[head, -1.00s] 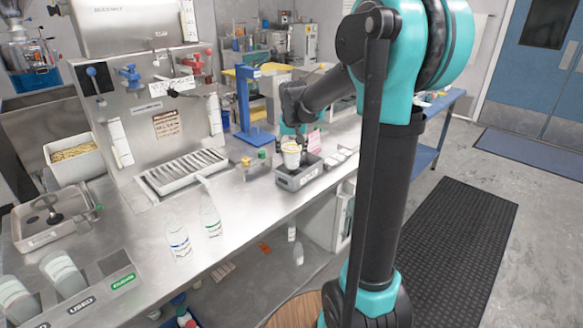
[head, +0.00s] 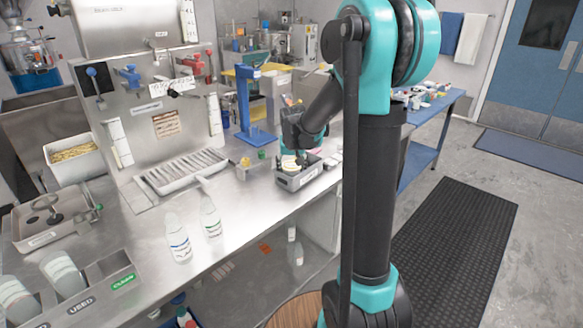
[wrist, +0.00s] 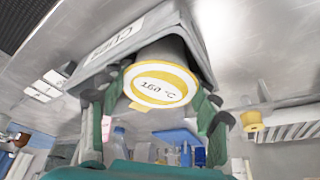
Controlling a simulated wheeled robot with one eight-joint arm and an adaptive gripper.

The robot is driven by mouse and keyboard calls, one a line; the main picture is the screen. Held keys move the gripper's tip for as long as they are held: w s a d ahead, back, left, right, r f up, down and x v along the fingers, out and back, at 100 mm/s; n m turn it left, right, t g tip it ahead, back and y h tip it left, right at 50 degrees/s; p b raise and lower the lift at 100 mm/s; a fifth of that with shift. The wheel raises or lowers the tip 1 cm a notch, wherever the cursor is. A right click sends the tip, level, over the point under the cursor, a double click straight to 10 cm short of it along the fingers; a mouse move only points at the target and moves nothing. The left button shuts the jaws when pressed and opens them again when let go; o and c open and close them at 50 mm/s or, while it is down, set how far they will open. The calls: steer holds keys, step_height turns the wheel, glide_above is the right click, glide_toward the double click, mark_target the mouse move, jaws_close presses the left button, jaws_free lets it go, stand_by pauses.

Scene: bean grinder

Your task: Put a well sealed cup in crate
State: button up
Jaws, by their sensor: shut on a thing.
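The cup (wrist: 160,58) is grey with a white lid rimmed in yellow and a printed label on top. The lid looks flat and covers the mouth. In the head view the cup (head: 289,163) sits low in the grey crate (head: 288,185), with only its top showing above the wall. My gripper (wrist: 158,100) has its green and black fingers on both sides of the cup, shut on it. In the wrist view the crate (wrist: 115,45) surrounds the cup and bears a "CUPS" label. Whether the cup's base touches the crate floor is hidden.
Small yellow and green items (head: 247,161) stand left of the crate. A blue stand (head: 252,115) rises behind it. White boxes (head: 333,162) lie to its right. Clear bottles (head: 177,240) stand at the front left of the steel counter.

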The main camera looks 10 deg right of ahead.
steer(key=o, duration=1)
steer(key=shift+c, duration=0.2)
steer(key=v, duration=1.2)
steer(key=s+d+f, duration=0.2)
steer(key=s+f, duration=0.7)
steer(key=s, duration=0.4)
steer(key=s+d+f+n, duration=0.1)
steer(key=s+d+f, duration=0.1)
steer(key=s+f, duration=0.6)
steer(key=s, duration=0.4)
steer(key=shift+s+d+f, duration=0.2)
steer(key=shift+s+f, duration=0.15)
